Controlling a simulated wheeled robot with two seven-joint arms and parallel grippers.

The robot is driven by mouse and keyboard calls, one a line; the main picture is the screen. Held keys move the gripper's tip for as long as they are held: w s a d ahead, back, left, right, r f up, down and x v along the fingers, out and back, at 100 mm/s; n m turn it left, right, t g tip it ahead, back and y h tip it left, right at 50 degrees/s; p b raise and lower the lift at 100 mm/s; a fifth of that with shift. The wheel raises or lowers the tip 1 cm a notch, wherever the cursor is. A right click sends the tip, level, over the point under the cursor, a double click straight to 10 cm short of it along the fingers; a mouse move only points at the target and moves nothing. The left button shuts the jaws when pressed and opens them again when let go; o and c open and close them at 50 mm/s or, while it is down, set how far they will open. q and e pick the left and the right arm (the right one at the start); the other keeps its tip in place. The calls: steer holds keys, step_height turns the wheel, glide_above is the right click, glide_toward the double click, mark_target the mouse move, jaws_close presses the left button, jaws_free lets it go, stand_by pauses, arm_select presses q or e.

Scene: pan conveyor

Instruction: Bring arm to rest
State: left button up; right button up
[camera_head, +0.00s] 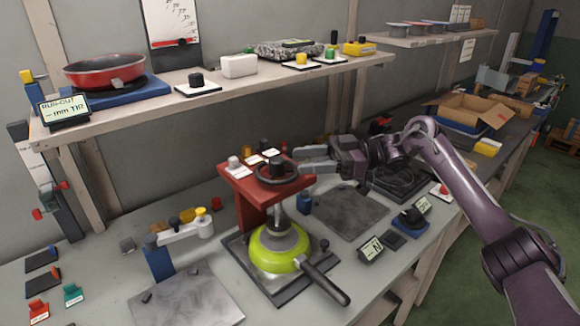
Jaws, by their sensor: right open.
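My right arm (450,175) comes in from the right edge and reaches left over the workbench. My right gripper (303,160) is open, with its fingers pointing left beside the top of the red stand (243,185). The fingers are close to the black ring-shaped part (278,173) on the stand; I cannot tell whether they touch it. Nothing shows between the fingers. A green pan (270,262) sits under the stand's grey spindle on a dark base plate, its black handle (325,283) pointing to the lower right. My left gripper is not in view.
A red pan (104,71) sits on the upper shelf (220,93). Grey plates (187,300) and small devices (370,249) lie on the bench around the stand. An open cardboard box (470,112) stands at the back right. Some bare bench (100,282) shows at the left.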

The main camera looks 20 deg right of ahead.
steer(key=shift+s+d, duration=0.1)
steer(key=shift+d, duration=0.4)
